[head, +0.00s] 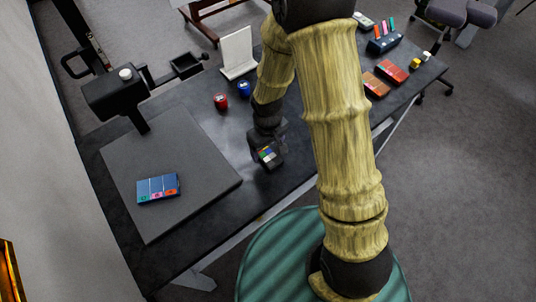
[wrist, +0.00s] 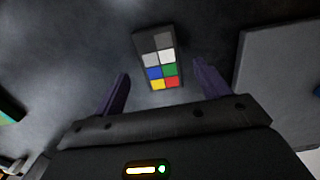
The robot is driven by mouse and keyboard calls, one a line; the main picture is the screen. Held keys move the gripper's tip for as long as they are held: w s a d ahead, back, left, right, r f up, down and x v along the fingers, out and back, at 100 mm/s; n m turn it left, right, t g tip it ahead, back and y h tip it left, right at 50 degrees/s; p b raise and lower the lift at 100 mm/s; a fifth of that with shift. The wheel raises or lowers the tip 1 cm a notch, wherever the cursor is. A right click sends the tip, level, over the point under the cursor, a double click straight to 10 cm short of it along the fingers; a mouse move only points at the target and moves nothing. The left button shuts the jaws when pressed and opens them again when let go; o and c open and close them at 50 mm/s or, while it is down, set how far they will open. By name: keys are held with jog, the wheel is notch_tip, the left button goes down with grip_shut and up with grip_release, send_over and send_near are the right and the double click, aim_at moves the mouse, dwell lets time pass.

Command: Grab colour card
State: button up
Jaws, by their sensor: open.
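The colour card (wrist: 158,58) is a small dark block with grey, white, blue, green, yellow and red patches. In the wrist view it lies on the dark table, its near end between my gripper's fingers. My gripper (wrist: 162,70) is open, with a gap between each purple finger and the card. In the head view the card (head: 267,154) shows at the end of my arm, partly hidden by my gripper.
A grey board (head: 165,215) at left carries a blue box (head: 157,189) and a black stand (head: 118,95). Red (head: 220,101) and blue (head: 244,88) jars and a white panel (head: 237,52) stand behind. Red boxes (head: 391,71) lie at right.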

aim_at(268, 156)
jog(key=shift+f, duration=1.45)
jog(key=shift+c, duration=0.4)
jog(key=c, duration=1)
